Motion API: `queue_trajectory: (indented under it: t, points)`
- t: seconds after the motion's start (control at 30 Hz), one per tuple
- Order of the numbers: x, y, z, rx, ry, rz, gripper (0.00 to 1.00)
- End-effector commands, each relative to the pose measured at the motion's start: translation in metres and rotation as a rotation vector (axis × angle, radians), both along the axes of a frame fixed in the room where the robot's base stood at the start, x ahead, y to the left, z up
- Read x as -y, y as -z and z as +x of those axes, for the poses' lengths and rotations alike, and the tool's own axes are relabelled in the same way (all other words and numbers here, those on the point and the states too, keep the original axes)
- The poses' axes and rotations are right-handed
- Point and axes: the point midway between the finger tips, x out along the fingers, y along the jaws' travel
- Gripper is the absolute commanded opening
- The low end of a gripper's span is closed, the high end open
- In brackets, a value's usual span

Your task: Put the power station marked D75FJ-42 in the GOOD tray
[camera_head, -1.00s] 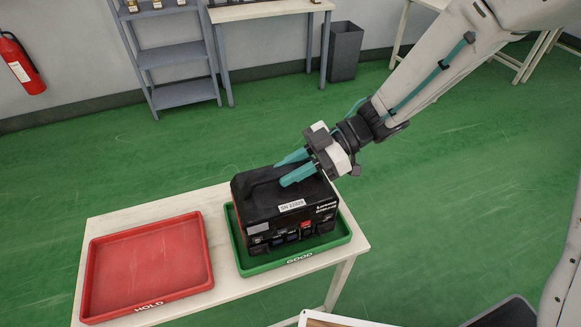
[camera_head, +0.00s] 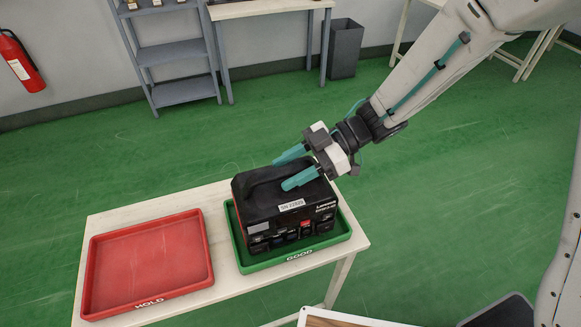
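The black power station (camera_head: 290,208) stands upright in the green tray (camera_head: 287,258) labelled GOOD. It has a red stripe, a carry handle and a white label that seems to start with SN; the model marking is too small to read surely. My gripper (camera_head: 293,168) is at the top of the power station, near its handle. Its two teal fingers are spread apart. The fingers look clear of the handle, though the exact gap is hard to tell.
The red tray (camera_head: 150,265) labelled HOLD is empty on the left of the white table (camera_head: 150,211). Green floor lies free between.

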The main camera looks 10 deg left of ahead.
Motion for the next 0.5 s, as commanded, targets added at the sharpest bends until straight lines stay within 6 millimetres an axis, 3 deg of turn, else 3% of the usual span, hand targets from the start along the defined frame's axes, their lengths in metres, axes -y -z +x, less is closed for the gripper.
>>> queue_trajectory:
  t: [0.5]
  points:
    - [0.0049, 0.0014, 0.0024, -0.001, 0.0, -0.003, 0.55]
